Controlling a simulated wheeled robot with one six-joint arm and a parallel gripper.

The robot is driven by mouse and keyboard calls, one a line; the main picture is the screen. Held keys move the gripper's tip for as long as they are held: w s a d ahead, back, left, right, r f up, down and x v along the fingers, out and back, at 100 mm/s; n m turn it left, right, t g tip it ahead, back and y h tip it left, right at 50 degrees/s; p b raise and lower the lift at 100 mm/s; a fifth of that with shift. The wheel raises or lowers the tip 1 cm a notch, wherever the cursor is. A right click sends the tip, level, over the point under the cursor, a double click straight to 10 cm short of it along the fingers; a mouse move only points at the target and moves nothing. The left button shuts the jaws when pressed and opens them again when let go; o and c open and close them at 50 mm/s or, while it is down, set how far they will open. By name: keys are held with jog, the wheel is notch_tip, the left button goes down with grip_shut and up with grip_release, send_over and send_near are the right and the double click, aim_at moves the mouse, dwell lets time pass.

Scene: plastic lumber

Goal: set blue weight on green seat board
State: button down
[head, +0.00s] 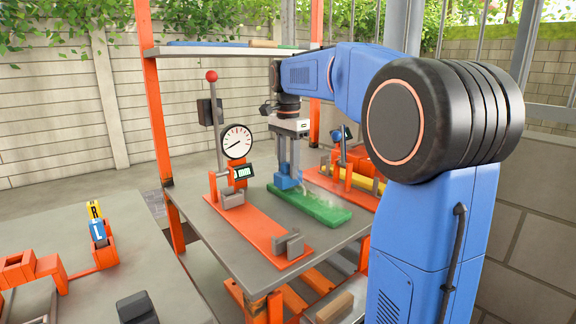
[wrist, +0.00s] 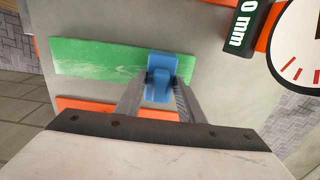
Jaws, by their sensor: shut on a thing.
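The green seat board (head: 325,209) lies flat on the grey table, and it also shows in the wrist view (wrist: 95,61). My gripper (head: 288,168) points down over the board's far left end. It is shut on the blue weight (head: 287,181), which also shows between the two fingers in the wrist view (wrist: 161,66). The weight looks upright and lies over the board near one end. Its foot is at or just above the board; I cannot tell whether they touch.
An orange fixture with a round dial gauge (head: 237,142) and a red-knobbed lever stands left of the board. Its orange base plate (head: 258,233) runs alongside the board. Another orange fixture with a yellow bar (head: 362,180) stands behind right. A shelf (head: 225,51) crosses above.

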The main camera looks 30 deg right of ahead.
jog(key=shift+f, duration=0.4)
jog(key=c, duration=0.7)
grip_release()
jog(key=shift+f, duration=0.1)
jog(key=shift+r, duration=3.5)
